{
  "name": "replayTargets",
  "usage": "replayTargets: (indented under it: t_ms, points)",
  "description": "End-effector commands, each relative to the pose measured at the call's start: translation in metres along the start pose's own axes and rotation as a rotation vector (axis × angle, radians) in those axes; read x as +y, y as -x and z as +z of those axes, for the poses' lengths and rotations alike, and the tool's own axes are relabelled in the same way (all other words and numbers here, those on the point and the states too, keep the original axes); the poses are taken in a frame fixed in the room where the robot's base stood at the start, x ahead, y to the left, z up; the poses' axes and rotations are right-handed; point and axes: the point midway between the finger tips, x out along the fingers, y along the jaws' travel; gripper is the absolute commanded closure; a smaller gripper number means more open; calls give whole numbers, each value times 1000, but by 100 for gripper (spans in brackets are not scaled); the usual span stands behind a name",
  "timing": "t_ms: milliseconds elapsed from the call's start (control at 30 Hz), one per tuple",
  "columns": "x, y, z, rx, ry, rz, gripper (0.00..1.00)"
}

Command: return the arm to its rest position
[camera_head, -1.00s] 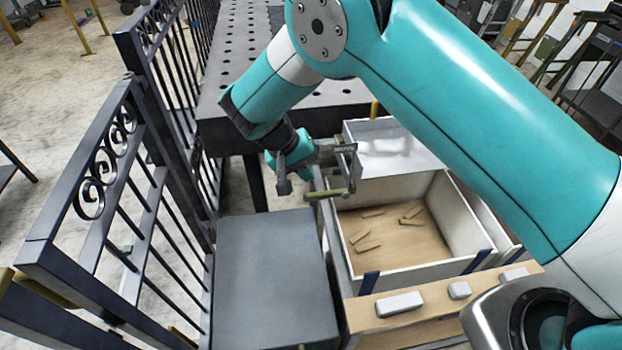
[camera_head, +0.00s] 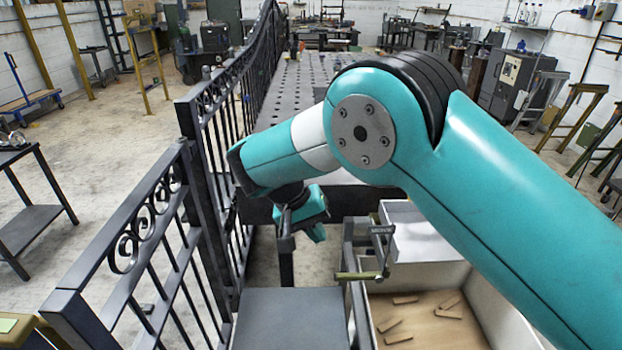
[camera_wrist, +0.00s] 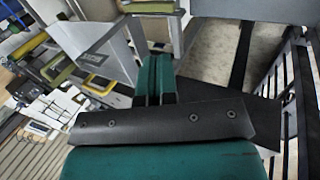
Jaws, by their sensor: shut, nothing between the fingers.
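My teal arm reaches across the head view from the right, bent at the elbow, with the forearm pointing down and left. My gripper (camera_head: 318,234) hangs below the wrist, between the dark iron gate (camera_head: 150,235) and the open crate (camera_head: 490,305). In the wrist view its two teal fingers (camera_wrist: 155,75) lie together with nothing between them. It looks apart from the gate and the crate. The crate is white-walled, and several small wooden pieces (camera_head: 400,325) lie on its floor.
A dark grey flat-topped block (camera_head: 290,318) stands below the gripper. A perforated dark table (camera_head: 300,95) is behind the arm. A grey bracket with a brass-coloured bar (camera_head: 360,275) stands beside the gripper at the crate's left. Open concrete floor (camera_head: 110,120) lies left of the gate.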

Motion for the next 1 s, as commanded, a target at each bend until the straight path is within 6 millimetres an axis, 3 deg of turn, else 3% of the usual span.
replayTargets:
  t_ms: [167, 267, 367, 567, 700, 900, 1000]
  points:
    - [26, 17, -1, 5, 47, -52, 100]
    - [60, 37, 5, 16, 119, -128, 100]
    - [98, 56, 23, 35, 208, -226, 100]
    - [160, 83, 90, 97, 366, -438, 100]
    - [186, 95, 155, 156, 461, -589, 100]
    - [195, 102, 232, 230, 553, -753, 100]
    - [194, 103, 253, 251, 576, -796, 100]
